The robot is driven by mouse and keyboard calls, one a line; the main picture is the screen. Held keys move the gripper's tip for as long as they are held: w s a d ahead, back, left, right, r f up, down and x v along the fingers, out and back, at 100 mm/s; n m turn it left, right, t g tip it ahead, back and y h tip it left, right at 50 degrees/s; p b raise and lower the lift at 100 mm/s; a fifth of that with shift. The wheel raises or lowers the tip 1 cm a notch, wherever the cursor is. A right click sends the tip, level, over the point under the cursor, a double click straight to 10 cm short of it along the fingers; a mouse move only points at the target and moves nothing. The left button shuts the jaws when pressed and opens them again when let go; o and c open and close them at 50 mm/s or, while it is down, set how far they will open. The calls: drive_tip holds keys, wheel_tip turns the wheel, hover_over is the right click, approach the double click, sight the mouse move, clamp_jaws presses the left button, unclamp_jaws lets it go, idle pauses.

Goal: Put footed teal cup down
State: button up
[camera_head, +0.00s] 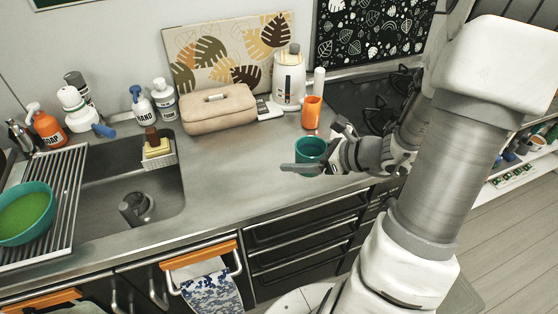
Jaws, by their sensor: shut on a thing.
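The footed teal cup (311,149) is near the middle of the view, over the front part of the steel counter (228,186). My gripper (300,167) reaches in from the right and is shut on the cup. A long grey finger crosses the cup's lower front and hides its foot. The cup looks upright. I cannot tell whether its base touches the counter.
An orange cup (312,112) stands just behind the teal cup. A beige bag (216,108) and a white dispenser (289,78) are farther back. The sink (95,200) is at left, the stove (365,103) at right. Bare counter lies left of the cup.

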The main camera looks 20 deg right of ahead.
drive_tip(key=w+f, duration=0.2)
drive_tip(key=w, duration=0.1)
drive_tip(key=w+f, duration=0.2)
drive_tip(key=w, duration=0.1)
drive_tip(key=w+f+b, duration=0.1)
drive_tip(key=w+f, duration=0.1)
drive_tip(key=w, duration=0.2)
drive_tip(key=shift+w+a+f, duration=0.1)
drive_tip(key=shift+a, duration=0.05)
drive_tip(key=shift+f+b, duration=0.4)
drive_tip(key=shift+f, duration=1.55)
drive_tip(key=shift+f, duration=0.15)
drive_tip(key=o, duration=1.3)
